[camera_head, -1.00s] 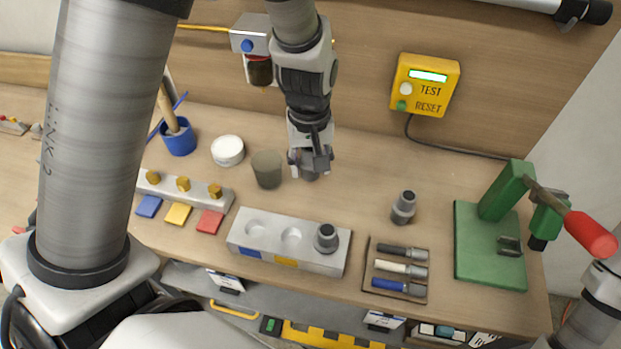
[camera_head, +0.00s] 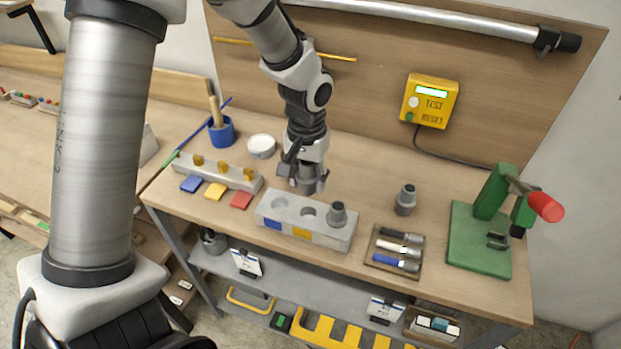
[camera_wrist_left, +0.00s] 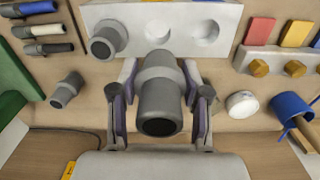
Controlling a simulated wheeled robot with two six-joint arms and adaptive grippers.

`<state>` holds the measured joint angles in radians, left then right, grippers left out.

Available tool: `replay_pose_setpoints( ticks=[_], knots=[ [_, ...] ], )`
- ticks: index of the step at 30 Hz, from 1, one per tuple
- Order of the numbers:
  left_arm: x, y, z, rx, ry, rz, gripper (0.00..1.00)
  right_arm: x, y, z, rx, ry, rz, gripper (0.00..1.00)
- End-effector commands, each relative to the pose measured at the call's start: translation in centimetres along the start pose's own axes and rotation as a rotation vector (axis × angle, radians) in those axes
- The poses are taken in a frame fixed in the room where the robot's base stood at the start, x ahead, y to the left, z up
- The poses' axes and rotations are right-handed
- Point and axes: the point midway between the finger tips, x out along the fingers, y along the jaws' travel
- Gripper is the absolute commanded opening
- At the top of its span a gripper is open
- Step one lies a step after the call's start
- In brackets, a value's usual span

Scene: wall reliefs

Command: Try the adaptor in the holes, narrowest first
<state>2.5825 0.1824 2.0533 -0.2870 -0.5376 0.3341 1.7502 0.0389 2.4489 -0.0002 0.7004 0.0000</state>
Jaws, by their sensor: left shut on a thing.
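My left gripper (camera_head: 306,183) is shut on a grey stepped adaptor, which shows clearly between the fingers in the left wrist view (camera_wrist_left: 160,95). The gripper is above the bench, just behind the pale block (camera_head: 318,238). The block has a left hole (camera_head: 258,206) and a middle hole (camera_head: 308,211), both empty. Another grey adaptor (camera_head: 338,214) stands upright at its right hole. Blue and yellow labels are on its front. A third grey adaptor (camera_head: 405,199) stands alone on the bench to the right. The held adaptor is apart from the block. My right gripper is out of view.
A tray (camera_head: 378,262) of several handled tools lies right of the block. A green stand (camera_head: 480,240) with a red handle is further right. A rail with brass knobs (camera_head: 222,170), a white jar (camera_head: 261,146) and a blue cup (camera_head: 222,132) are left. A yellow test box (camera_head: 430,100) hangs behind.

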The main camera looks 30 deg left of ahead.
Motion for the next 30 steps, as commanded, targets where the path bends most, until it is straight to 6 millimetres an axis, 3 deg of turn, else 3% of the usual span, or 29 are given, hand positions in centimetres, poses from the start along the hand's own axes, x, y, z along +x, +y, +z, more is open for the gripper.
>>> replay_pose_setpoints(
  ticks=[6, 21, 30],
  knots=[
    [-0.3, 0.0, 0.0, 0.0, 0.0, -0.001, 0.13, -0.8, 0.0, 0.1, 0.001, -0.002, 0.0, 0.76],
    [5.4, 0.0, 0.1, -0.001, 0.0, -0.001, 0.13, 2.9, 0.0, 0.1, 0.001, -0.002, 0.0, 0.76],
    [5.8, 0.0, 0.0, -0.001, 0.001, -0.001, 0.13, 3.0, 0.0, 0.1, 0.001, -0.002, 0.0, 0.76]
  ],
)
